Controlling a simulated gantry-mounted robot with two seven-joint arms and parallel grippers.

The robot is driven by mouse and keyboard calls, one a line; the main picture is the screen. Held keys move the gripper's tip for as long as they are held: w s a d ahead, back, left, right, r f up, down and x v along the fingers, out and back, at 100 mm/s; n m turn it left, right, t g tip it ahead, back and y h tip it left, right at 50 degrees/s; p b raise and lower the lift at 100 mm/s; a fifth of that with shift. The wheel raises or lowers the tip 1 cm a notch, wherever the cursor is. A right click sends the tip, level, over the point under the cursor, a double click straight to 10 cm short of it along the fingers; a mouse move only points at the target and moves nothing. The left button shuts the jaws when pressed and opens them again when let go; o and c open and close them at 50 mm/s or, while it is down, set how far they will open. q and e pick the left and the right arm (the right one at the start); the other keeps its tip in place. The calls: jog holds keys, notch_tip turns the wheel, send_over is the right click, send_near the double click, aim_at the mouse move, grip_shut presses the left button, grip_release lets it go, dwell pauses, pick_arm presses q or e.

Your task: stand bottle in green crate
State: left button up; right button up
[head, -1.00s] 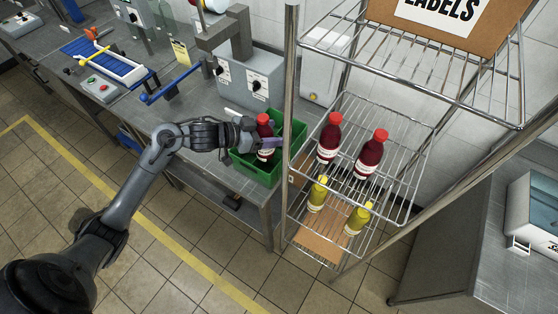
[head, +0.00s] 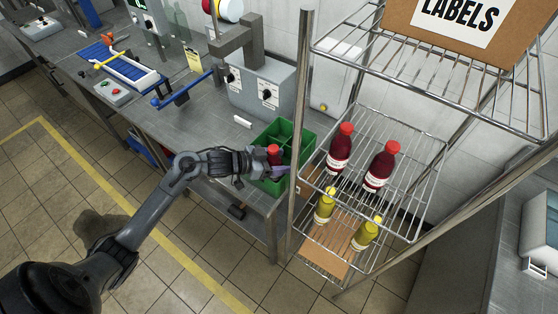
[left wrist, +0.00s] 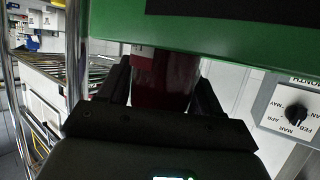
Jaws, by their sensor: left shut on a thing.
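The bottle, dark red with a red cap (head: 274,149), is upright at the near part of the green crate (head: 300,140). Its lower body is hidden by my gripper and the crate wall. My left gripper (head: 273,167) is shut around the bottle at the crate's near side. In the left wrist view the dark red bottle body (left wrist: 165,78) shows between the two fingers, with the green crate wall (left wrist: 215,45) across the top. I cannot tell whether the bottle touches the crate floor. My right gripper is not in view.
A wire rack stands right of the crate, its post (head: 299,130) close by. It holds two red bottles (head: 381,166) and two yellow bottles (head: 365,234). A grey machine (head: 255,85) stands behind the crate on the metal bench (head: 195,118). Other crate compartments look empty.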

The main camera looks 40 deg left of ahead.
pick_arm(q)
jog(key=shift+f, duration=0.5)
jog(key=o, duration=1.6)
jog(key=shift+r, duration=0.5)
jog(key=p+v, duration=0.1)
jog(key=v, duration=1)
jog(key=s+d+f+n+g+y, duration=0.1)
jog(key=s+d+f+n+y, duration=0.1)
jog(key=s+d+f+y, duration=0.35)
jog(key=s+d+f+n+g, duration=0.1)
jog(key=s+d+f+g, duration=0.2)
jog(key=s+d+g, duration=0.4)
jog(key=s+d, duration=0.3)
jog(key=s, duration=0.2)
jog(key=shift+s+d+f+n+y, duration=0.25)
jog(key=shift+s+f+n+y, duration=0.1)
jog(key=shift+s+f+n, duration=0.05)
